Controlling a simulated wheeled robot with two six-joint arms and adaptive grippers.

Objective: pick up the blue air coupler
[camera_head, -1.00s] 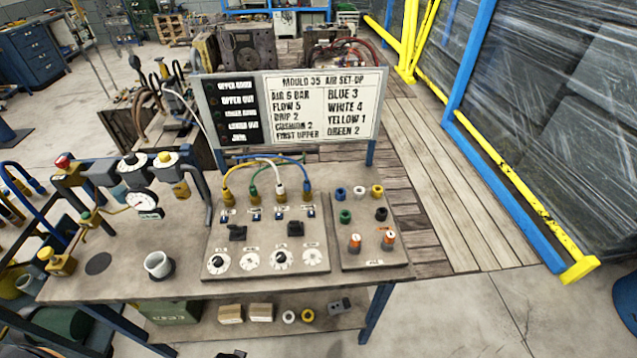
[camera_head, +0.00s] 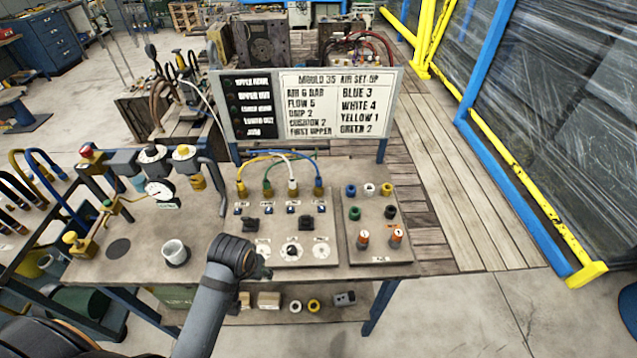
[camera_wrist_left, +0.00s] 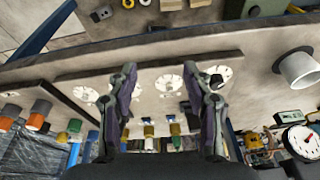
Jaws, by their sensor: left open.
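The blue air coupler (camera_head: 351,190) is a small blue ring-shaped piece at the back left of the small board (camera_head: 378,254) on the right of the bench. White (camera_head: 369,189) and yellow (camera_head: 386,189) couplers stand beside it, with green (camera_head: 354,213) and black (camera_head: 390,211) ones in front. My left gripper (camera_head: 263,269) is at the front of the dial panel, to the left of and nearer than the blue coupler, and apart from it. In the left wrist view the gripper (camera_wrist_left: 160,72) has its fingers spread, with nothing between them.
Two orange-topped pieces (camera_head: 396,236) stand at the small board's front. Hoses (camera_head: 277,158) arch over the dial panel (camera_head: 262,222), below a sign (camera_head: 310,108). A white cup (camera_head: 175,252) and a gauge (camera_head: 160,193) are on the left. The planks right of the small board are clear.

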